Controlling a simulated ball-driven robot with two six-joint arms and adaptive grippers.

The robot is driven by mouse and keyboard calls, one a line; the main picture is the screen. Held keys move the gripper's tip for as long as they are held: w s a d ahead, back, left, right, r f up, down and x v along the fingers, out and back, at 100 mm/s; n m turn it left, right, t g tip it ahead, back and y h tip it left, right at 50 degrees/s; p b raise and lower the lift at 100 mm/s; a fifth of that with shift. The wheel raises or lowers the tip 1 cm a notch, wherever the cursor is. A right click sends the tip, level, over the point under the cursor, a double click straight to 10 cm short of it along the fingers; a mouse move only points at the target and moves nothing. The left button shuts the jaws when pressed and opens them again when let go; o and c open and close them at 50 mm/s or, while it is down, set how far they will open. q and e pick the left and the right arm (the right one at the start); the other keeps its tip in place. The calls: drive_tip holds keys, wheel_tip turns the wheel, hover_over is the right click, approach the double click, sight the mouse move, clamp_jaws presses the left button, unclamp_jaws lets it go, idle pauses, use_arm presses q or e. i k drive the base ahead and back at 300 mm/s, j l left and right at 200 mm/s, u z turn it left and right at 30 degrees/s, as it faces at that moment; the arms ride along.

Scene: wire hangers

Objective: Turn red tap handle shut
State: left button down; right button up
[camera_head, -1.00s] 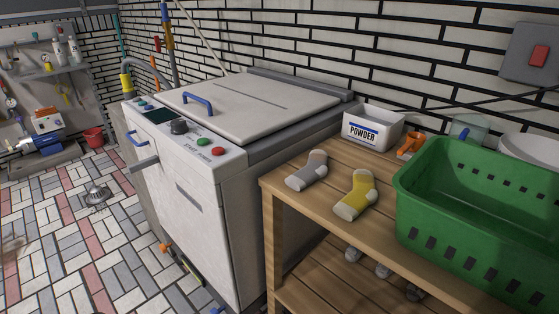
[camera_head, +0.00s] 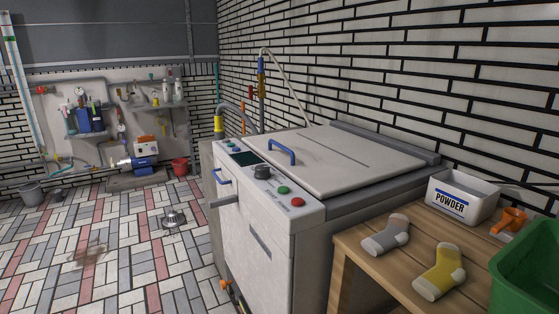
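A small red part (camera_head: 42,90), which looks like the red tap handle, is on the far wall at the left. It is too small to tell whether it is turned open or shut. A pale hose or pipe runs down the wall just left of it. Neither of my grippers is in view.
A white washing machine (camera_head: 258,235) stands at centre right, beside a wooden table (camera_head: 372,268) with socks, a powder box (camera_head: 462,196) and a green basket (camera_head: 528,270). Tiled floor is open at left, with a drain (camera_head: 174,217), a brown stain, a grey bucket (camera_head: 31,193) and a red bucket (camera_head: 180,167).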

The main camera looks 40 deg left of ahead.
sight(250, 91)
drive_tip(key=u, duration=1.45)
drive_tip(key=i+j+u, duration=0.2)
drive_tip(key=i+j, duration=0.25)
drive_tip(key=i+j+u, duration=0.25)
drive_tip(key=i+j, duration=0.25)
drive_tip(key=i+j+u, duration=0.2)
drive_tip(key=i+j, duration=0.15)
drive_tip(key=i, duration=0.15)
drive_tip(key=i+j+u, duration=0.2)
drive_tip(key=i, duration=0.35)
drive_tip(key=i+z, duration=0.15)
drive_tip(key=i, duration=0.65)
drive_tip(key=i+j+z, duration=0.1)
drive_tip(key=i, duration=0.7)
drive_tip(key=j, duration=0.1)
